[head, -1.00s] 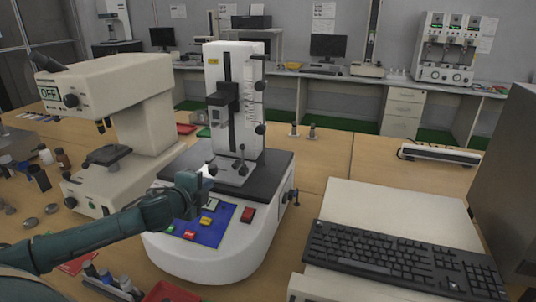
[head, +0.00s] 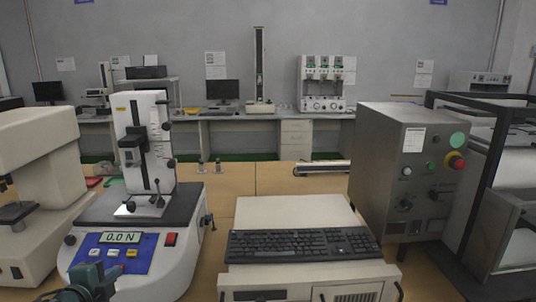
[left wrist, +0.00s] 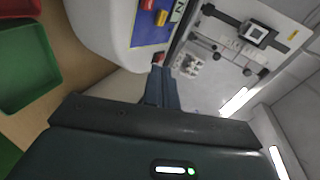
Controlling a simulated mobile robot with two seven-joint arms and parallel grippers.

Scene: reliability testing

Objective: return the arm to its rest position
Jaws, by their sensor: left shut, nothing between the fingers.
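My left gripper (head: 96,277) shows at the bottom left of the head view, low in front of the white force tester (head: 150,150). Its fingers also show in the left wrist view (left wrist: 160,82), closed together with nothing between them. They appear in front of the tester's base, near its blue control panel (left wrist: 152,22); I cannot tell the exact gap. In the head view the tester's display (head: 120,238) reads 0.0 N. The rest of my left arm is mostly outside the picture. My right gripper is in no view.
A black keyboard (head: 300,243) lies on a light case right of the tester. A beige microscope (head: 40,165) stands at the left. A grey control cabinet (head: 390,165) stands at the right. A green tray (left wrist: 25,75) lies at the left in the wrist view.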

